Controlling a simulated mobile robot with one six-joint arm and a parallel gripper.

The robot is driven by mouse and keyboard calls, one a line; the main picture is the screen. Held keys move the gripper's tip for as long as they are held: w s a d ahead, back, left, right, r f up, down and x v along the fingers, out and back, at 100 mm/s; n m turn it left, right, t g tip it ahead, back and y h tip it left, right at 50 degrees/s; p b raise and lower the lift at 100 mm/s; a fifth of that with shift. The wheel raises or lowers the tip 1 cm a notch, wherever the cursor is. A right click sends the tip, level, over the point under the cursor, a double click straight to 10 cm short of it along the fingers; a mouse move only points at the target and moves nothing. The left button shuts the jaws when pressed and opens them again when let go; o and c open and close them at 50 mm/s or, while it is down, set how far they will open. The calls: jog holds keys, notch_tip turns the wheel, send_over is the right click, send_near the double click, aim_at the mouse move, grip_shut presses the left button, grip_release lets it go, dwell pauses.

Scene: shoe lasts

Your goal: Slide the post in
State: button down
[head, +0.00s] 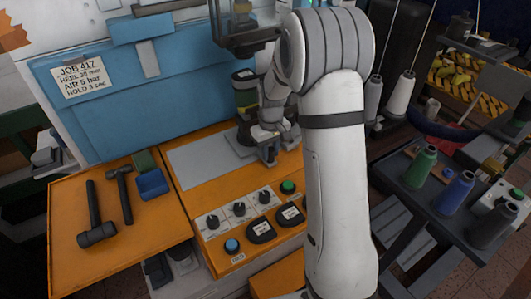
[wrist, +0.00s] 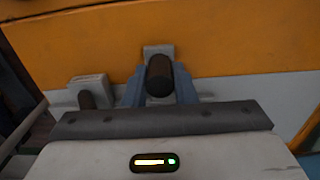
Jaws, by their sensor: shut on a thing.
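In the head view my gripper (head: 268,152) is low over the right rear of the orange console, beside the grey plate. What it holds is too small to make out there. In the wrist view my gripper (wrist: 160,92) has its blue-grey fingers closed on either side of a dark round-ended cylinder (wrist: 159,73), which seems to be the post. A pale grey block (wrist: 157,50) shows just beyond the cylinder. I cannot tell whether the two touch. The post's far end and any socket for it are hidden.
A second pale block (wrist: 90,89) with a dark peg stands left of my gripper. The console (head: 185,200) carries knobs and buttons. Hammers (head: 95,215) lie left; thread spools (head: 456,192) stand right.

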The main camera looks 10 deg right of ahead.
jog(key=shift+d, duration=0.2)
jog(key=c, duration=1.4)
grip_release()
jog(key=shift+d, duration=0.15)
jog(key=shift+o, duration=1.1)
jog(key=shift+s, duration=0.1)
jog(key=shift+r, duration=3.9)
